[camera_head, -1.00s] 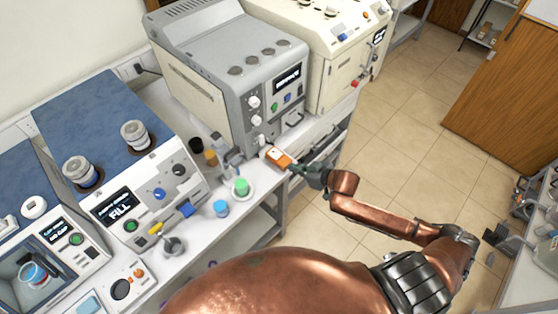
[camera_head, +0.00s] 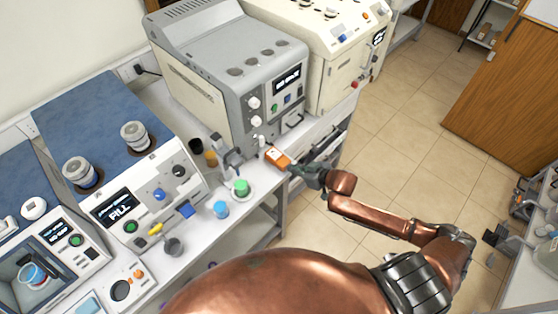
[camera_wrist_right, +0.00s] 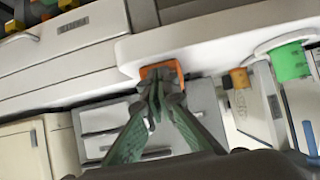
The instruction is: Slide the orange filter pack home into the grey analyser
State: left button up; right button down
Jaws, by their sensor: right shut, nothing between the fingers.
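The orange filter pack (camera_head: 277,157) sits at the front foot of the grey analyser (camera_head: 232,72), at the bench's front edge. In the right wrist view the orange pack (camera_wrist_right: 163,70) shows just beyond the fingertips. My right gripper (camera_head: 296,168) is at the pack's near end. Its green fingers (camera_wrist_right: 155,92) are closed together with nothing between them, and the tips are at or very near the pack's face; I cannot tell if they touch. How deep the pack sits in the analyser is unclear. My left gripper is not in view.
A green-capped container (camera_head: 241,187) and a blue-capped one (camera_head: 221,208) stand left of the pack on the white bench. A cream machine (camera_head: 335,50) stands right of the analyser. The tiled floor (camera_head: 400,150) right of the bench is clear.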

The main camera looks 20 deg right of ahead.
aim_at(281, 159)
jog(key=shift+w, duration=0.1)
dwell(0.6)
jog(key=shift+w+a, duration=0.25)
jog(key=shift+w, duration=0.35)
jog(key=shift+w, duration=0.1)
jog(key=shift+w+a, duration=0.25)
jog(key=shift+w, duration=0.1)
jog(key=shift+w+a, duration=0.1)
jog(key=shift+w, duration=0.2)
jog(key=shift+w+a, duration=0.35)
jog(key=shift+w, duration=0.45)
jog(key=shift+w+f, duration=0.1)
jog(key=shift+w, duration=0.1)
jog(key=shift+w+a, duration=0.2)
jog(key=shift+w, duration=0.15)
jog(key=shift+w+a, duration=0.15)
jog(key=shift+w, duration=0.15)
